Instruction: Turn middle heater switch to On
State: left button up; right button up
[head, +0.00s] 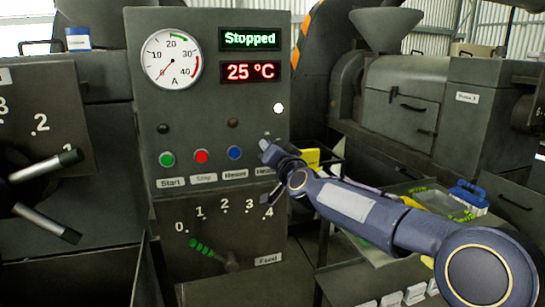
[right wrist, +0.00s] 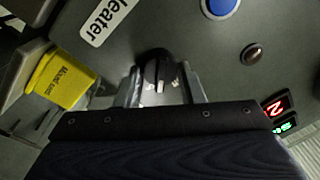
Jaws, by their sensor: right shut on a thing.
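The middle machine's dark control panel (head: 215,105) faces me, with its display reading "Stopped". The black heater switch (right wrist: 157,68) shows in the right wrist view between the fingers of my right gripper (right wrist: 160,88), beside the white "Heater" label (right wrist: 106,20). The right gripper is shut on the switch. In the head view my right gripper (head: 268,148) is at the panel's right side and hides most of the switch and part of its label. The fingers cover the switch's lower part, and I cannot read its position. My left gripper is not in view.
Green (head: 167,159), red (head: 202,156) and blue (head: 235,153) buttons sit left of the right gripper. A green-handled feed lever (head: 205,250) is below. A yellow container (right wrist: 62,80) is beside the panel. A neighbouring machine with levers stands at left, another (head: 425,110) at right.

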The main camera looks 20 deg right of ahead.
jog(key=shift+f+m+b, duration=0.1)
jog(key=shift+m+b, duration=0.25)
jog(key=shift+m, duration=0.75)
jog(key=o, duration=1)
jog(key=shift+s, duration=0.1)
jog(key=s, duration=0.2)
jog(key=s+b, duration=0.1)
jog(key=s, duration=0.4)
jog(key=shift+s+d+f+b, duration=0.25)
jog(key=shift+s+d+b, duration=0.05)
jog(key=shift+b, duration=0.05)
